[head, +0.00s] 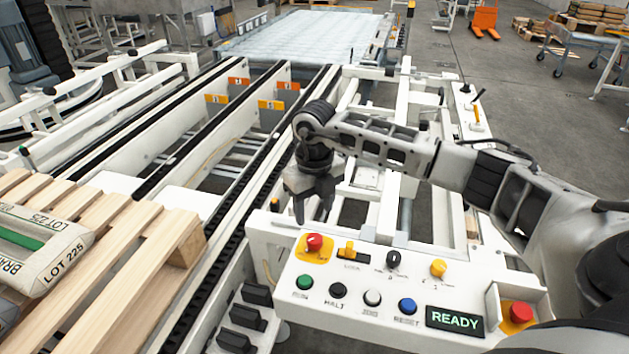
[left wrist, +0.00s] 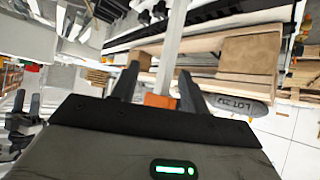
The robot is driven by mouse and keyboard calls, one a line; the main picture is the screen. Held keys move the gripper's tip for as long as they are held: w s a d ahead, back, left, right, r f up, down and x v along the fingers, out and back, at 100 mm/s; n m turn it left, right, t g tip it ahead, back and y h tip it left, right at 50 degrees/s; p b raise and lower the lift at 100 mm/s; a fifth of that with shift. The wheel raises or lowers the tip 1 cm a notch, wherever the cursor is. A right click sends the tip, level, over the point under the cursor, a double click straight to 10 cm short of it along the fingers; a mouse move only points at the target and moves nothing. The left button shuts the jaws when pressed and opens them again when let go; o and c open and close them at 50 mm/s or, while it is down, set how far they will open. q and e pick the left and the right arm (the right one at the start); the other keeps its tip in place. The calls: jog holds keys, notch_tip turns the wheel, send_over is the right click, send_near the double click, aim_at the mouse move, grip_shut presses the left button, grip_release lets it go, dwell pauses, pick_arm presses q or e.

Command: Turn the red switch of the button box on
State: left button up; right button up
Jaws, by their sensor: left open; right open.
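The button box (head: 340,325) is a white sloped panel at the bottom centre of the head view. A red switch (head: 315,242) on a yellow plate is at its upper left corner. My right gripper (head: 313,212) is open and empty, pointing down just above and behind the red switch, apart from it as far as I can tell. My left gripper (left wrist: 159,75) shows only in the left wrist view. Its fingers are open, with a pale bar and an orange patch showing between them; I cannot tell how far off these are.
The panel also has a yellow lock switch (head: 350,249), a black knob (head: 393,259), a yellow knob (head: 438,267), several round buttons and a READY display (head: 454,320). A red mushroom button (head: 520,312) sits at right. A wooden pallet (head: 150,250) with a sack (head: 40,250) is at left.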

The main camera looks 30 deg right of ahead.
notch_tip(320, 180, up, 8)
jog(key=shift+f, duration=0.15)
dwell(0.5)
jog(key=s+a+f+n+y, duration=0.2)
jog(key=a+f+y, duration=0.3)
jog(key=a, duration=0.6)
jog(key=s+a+r+m+t+y, duration=0.1)
jog(key=s+a+r+m+y, duration=0.15)
jog(key=a+y, duration=0.55)
jog(key=s+a+r+m+t+y, duration=0.25)
jog(key=s+a+y, duration=0.2)
jog(key=a, duration=0.55)
jog(key=w+d+f+m+t+h, duration=0.1)
jog(key=d+f+m+t+h, duration=0.25)
jog(key=m+t, duration=0.45)
jog(key=w+d+f+m+t+h, duration=0.15)
jog(key=d+m+t+h, duration=0.3)
jog(key=m, duration=0.85)
jog(key=s+d+f+m+g+h, duration=0.3)
jog(key=s+f, duration=0.3)
jog(key=f, duration=0.2)
jog(key=s+d+f+m+g+h, duration=0.2)
jog(key=s+f+m, duration=0.4)
jog(key=f, duration=0.3)
jog(key=shift+s+d+m+g+h, duration=0.2)
jog(key=shift+d+m+g+h, duration=0.15)
jog(key=shift+h, duration=0.4)
